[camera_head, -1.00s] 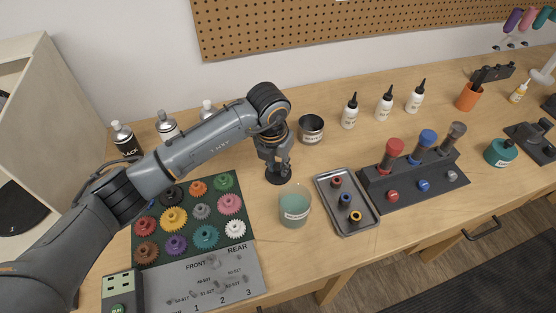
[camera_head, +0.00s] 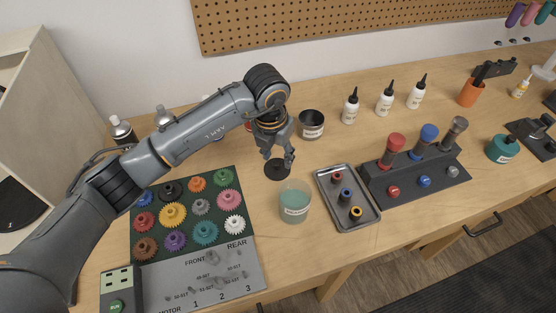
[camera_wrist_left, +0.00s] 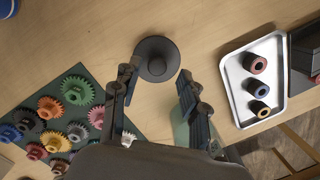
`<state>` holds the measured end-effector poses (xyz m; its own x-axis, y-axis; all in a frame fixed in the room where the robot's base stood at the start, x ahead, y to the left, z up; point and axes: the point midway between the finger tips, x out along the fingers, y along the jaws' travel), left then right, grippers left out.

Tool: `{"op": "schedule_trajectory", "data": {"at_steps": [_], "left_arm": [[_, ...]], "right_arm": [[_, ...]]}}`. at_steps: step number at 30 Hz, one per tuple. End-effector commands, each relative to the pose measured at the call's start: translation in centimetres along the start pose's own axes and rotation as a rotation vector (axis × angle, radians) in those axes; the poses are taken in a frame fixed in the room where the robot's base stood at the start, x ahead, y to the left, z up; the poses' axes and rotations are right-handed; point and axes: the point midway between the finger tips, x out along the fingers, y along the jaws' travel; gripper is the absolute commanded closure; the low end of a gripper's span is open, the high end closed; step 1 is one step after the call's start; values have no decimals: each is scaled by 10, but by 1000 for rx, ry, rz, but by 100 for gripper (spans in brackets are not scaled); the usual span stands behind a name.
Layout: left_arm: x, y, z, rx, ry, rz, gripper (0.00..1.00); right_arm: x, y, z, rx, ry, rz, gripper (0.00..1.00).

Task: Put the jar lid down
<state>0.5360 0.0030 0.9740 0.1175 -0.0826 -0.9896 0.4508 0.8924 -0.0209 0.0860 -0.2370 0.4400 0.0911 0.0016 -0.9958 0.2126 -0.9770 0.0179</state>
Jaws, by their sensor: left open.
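The jar lid (camera_head: 278,170) is a dark round disc lying flat on the wooden table, behind the jar. In the left wrist view the lid (camera_wrist_left: 156,59) has a raised knob in its middle and lies just beyond my fingertips. My left gripper (camera_head: 278,152) is open and empty above the lid; its spread fingers (camera_wrist_left: 156,82) show apart from it in the wrist view. The open glass jar (camera_head: 295,202) with greenish contents and a white label stands in front of the lid. My right gripper is not in view.
A green gear mat (camera_head: 240,235) with several coloured gears lies left of the jar. A metal tray (camera_head: 322,182) with three small rollers lies to the right. A dark open can (camera_head: 311,124) stands behind. Bare table surrounds the lid.

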Motion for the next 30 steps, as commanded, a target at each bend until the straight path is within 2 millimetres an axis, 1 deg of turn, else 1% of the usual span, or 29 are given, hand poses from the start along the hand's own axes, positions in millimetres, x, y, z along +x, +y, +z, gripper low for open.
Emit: {"op": "schedule_trajectory", "data": {"at_steps": [1,6,9,13,18,30], "left_arm": [[-10,1,2,0,-7,0,56],[-47,1,1,1,-6,2,56],[-66,0,1,0,-5,0,56],[-84,0,1,-1,-3,1,56],[-93,0,0,-2,0,0,56],[-94,0,0,-1,0,-1,56]], "right_arm": [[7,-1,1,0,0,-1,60],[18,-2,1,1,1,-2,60],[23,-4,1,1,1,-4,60],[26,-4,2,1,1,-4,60],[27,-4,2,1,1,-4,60],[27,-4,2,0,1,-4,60]]}}
